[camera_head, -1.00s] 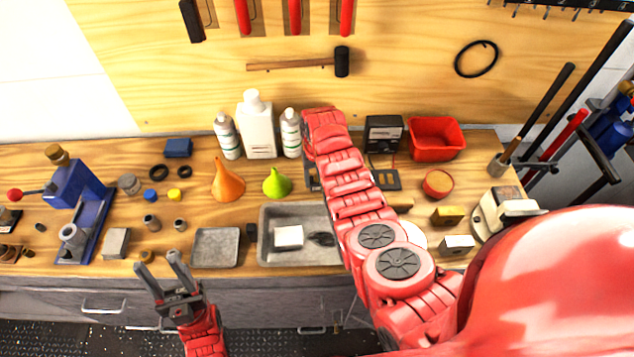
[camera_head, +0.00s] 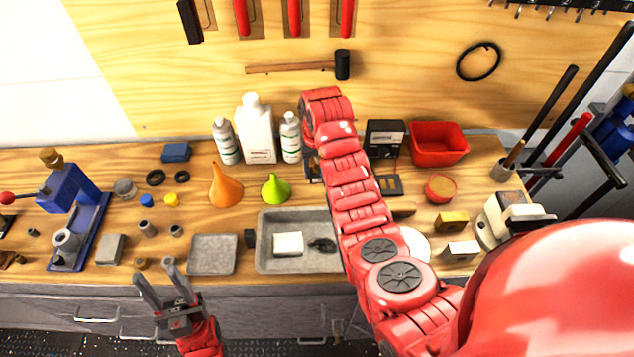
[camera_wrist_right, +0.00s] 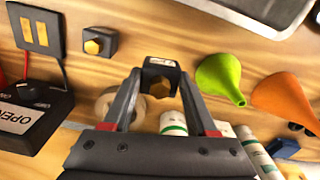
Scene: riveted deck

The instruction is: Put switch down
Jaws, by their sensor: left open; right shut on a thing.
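My right gripper (camera_wrist_right: 157,85) is shut on a small black block with a white label on its top, which I take to be the switch (camera_wrist_right: 160,66). In the wrist view the switch sits between the fingertips, over or on the wooden bench; I cannot tell whether it touches the wood. In the head view my right arm hides most of that gripper and the switch. My left gripper (camera_head: 153,270) is open and empty in front of the bench's front edge.
Near the switch are a black block with a yellow hexagon (camera_wrist_right: 98,43), a panel with two yellow patches (camera_wrist_right: 35,32), a black box marked OPEN (camera_wrist_right: 40,105), a tape roll (camera_wrist_right: 108,101), a green funnel (camera_wrist_right: 219,76) and bottles (camera_head: 256,135). A grey tray (camera_head: 270,262) lies nearer.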

